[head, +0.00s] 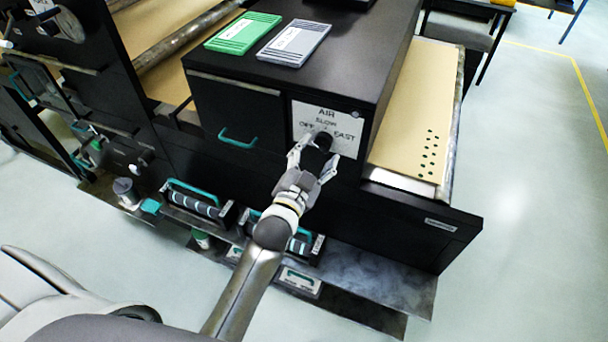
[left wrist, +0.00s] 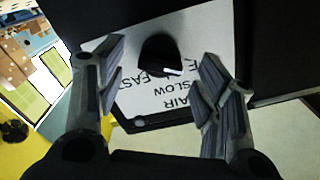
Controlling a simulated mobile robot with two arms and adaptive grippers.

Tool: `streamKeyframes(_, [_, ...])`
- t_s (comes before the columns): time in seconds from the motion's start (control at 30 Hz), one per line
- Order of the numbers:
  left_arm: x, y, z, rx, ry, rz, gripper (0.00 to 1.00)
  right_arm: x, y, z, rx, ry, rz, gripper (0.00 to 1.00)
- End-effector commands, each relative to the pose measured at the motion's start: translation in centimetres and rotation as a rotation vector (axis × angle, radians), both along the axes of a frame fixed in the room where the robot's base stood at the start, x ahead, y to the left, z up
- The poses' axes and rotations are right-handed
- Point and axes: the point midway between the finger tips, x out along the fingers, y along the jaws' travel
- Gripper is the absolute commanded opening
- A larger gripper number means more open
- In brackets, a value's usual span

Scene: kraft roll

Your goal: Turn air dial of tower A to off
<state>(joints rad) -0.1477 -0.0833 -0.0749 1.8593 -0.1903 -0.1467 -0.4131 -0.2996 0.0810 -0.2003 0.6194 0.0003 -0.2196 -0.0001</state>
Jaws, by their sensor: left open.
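The air dial is a round black knob (head: 323,141) on a white plate (head: 345,147) lettered AIR, OFF, SLOW and FAST, on the front of a black cabinet. My left gripper (head: 314,160) is at the plate, with its open fingers to either side of the knob. In the left wrist view the knob (left wrist: 157,55) lies beyond and between the spread fingers (left wrist: 160,90), with a gap on both sides. The OFF lettering cannot be made out there, so I cannot tell the exact setting.
A green case (head: 243,33) and a grey case (head: 294,43) lie on the cabinet (head: 355,40). A drawer with a teal handle (head: 238,140) is left of the plate. A tan board (head: 412,110) is to the right. Teal-handled items sit on the low shelf (head: 375,290).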

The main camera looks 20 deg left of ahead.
Motion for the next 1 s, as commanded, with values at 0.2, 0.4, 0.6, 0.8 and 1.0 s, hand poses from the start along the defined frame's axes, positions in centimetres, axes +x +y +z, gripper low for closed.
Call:
streamKeyframes(0.2, [-4.3, 0.2, -0.2, -0.001, 0.004, 0.0, 0.62, 0.0, 0.1, 0.0, 0.001, 0.0, 0.0, 0.0])
streamKeyframes(0.4, [-7.3, 0.3, -0.1, 0.0, 0.003, 0.001, 0.62, 0.0, 0.1, 0.0, 0.001, 0.0, 0.0, 0.0])
streamKeyframes(0.6, [-8.7, 0.3, 0.0, 0.0, 0.001, 0.0, 0.62, 0.0, 0.1, 0.0, 0.001, 0.0, -0.001, 0.0])
streamKeyframes(0.8, [-8.9, 0.3, 0.0, 0.0, 0.0, 0.0, 0.62, 0.0, 0.1, 0.0, 0.001, 0.0, -0.001, 0.0])
streamKeyframes(1.0, [-8.9, 0.3, 0.0, 0.0, 0.001, 0.0, 0.62, 0.0, 0.1, 0.0, 0.001, 0.0, -0.001, 0.0])
